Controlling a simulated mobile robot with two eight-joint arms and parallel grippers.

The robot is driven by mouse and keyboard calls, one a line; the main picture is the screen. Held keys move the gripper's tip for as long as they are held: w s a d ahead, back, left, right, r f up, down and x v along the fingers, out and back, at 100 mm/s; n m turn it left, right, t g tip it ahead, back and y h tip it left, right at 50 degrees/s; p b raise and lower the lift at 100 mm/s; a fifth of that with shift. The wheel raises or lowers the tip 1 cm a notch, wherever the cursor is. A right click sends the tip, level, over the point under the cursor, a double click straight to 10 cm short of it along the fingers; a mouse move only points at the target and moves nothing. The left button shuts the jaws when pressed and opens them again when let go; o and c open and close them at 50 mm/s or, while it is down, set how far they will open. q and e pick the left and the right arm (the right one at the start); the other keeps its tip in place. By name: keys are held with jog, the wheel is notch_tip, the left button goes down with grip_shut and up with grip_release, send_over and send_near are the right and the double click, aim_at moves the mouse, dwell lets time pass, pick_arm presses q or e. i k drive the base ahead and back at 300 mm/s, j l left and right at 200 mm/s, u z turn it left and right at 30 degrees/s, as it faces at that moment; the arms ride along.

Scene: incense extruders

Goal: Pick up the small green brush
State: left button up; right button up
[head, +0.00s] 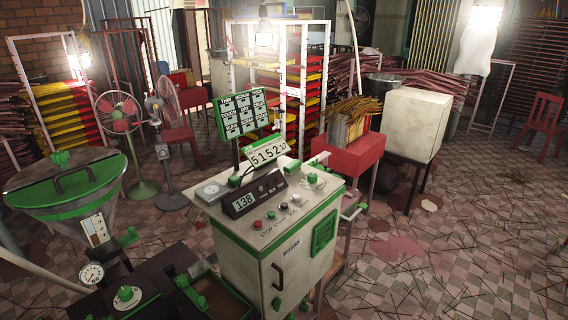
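I cannot make out a small green brush for certain in the head view. Several small green parts show, too small to identify: a green piece (61,159) at the back rim of the green-lidded hopper, a green knob (312,178) on top of the control cabinet, and a green knob (126,293) on the dark machine at the lower left. A green-edged tray (232,297) sits at the cabinet's left foot, and its contents are unclear. Neither of my grippers is in view.
The white and green control cabinet (292,262) stands in the middle foreground. The hopper (75,225) is at its left. The tiled floor at right has scattered sticks.

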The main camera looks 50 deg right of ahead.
aim_at(296, 164)
jog(key=l+u, duration=0.1)
jog(key=l, duration=0.25)
jog(key=k+l+u, duration=0.1)
jog(key=l, duration=0.25)
jog(key=k+l+u, duration=0.15)
jog(key=l, duration=0.2)
jog(key=k+l, duration=0.1)
jog(key=l, duration=0.25)
jog(key=k+l, duration=0.15)
jog(key=l, duration=0.2)
jog(key=k+l+u, duration=0.1)
jog(key=l, duration=0.2)
